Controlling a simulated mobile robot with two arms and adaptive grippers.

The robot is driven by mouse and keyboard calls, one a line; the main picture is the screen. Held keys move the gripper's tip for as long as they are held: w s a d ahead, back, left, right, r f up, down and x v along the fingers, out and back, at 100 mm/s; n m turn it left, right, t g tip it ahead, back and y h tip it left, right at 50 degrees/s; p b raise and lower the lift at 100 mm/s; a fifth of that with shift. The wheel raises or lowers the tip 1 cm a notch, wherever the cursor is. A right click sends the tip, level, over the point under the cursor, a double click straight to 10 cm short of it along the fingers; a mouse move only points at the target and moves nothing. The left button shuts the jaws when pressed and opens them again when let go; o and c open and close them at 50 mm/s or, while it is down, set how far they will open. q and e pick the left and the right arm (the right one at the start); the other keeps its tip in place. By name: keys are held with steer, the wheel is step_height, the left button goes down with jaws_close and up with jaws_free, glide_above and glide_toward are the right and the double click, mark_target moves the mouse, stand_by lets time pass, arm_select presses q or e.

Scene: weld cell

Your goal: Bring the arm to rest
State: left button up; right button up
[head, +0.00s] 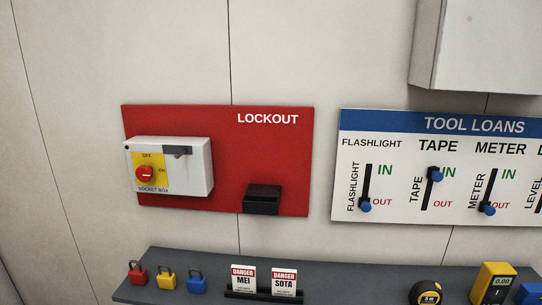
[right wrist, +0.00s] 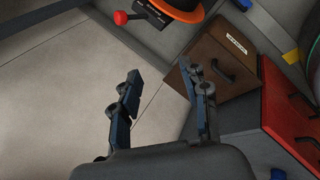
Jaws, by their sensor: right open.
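My right gripper (right wrist: 160,74) shows in the right wrist view with its two dark fingers spread apart. Nothing is between the fingers. Pale floor shows between and to the left of them, and a brown box with a label and a dark handle (right wrist: 223,62) lies beyond the right finger. I cannot tell the exact gap between that finger and the box. Neither of my arms shows in the head view, and my left gripper is in no view.
A red lockout board (head: 225,195) and a tool loans board (head: 400,215) hang on the wall above a grey shelf (head: 205,268) with padlocks and danger tags. A red drawer unit (right wrist: 285,130) and a red-knobbed lever (right wrist: 121,18) show in the right wrist view.

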steer(key=s+a+f+m+g+y, duration=0.1)
steer(key=s+a+f+m, duration=0.1)
steer(key=a, duration=0.7)
steer(key=s+a+f+m+g+y, duration=0.1)
steer(key=s+a+f+m, duration=0.1)
steer(key=s+a+f, duration=0.3)
steer(key=s+a+f+m+g+y, duration=0.1)
steer(key=s+a+f, duration=0.3)
steer(key=a, duration=0.9)
steer(key=shift+s+a+m+y, duration=0.15)
steer(key=shift+a+m+y, duration=0.1)
steer(key=shift+m+y, duration=0.25)
steer(key=shift+s+f, duration=0.1)
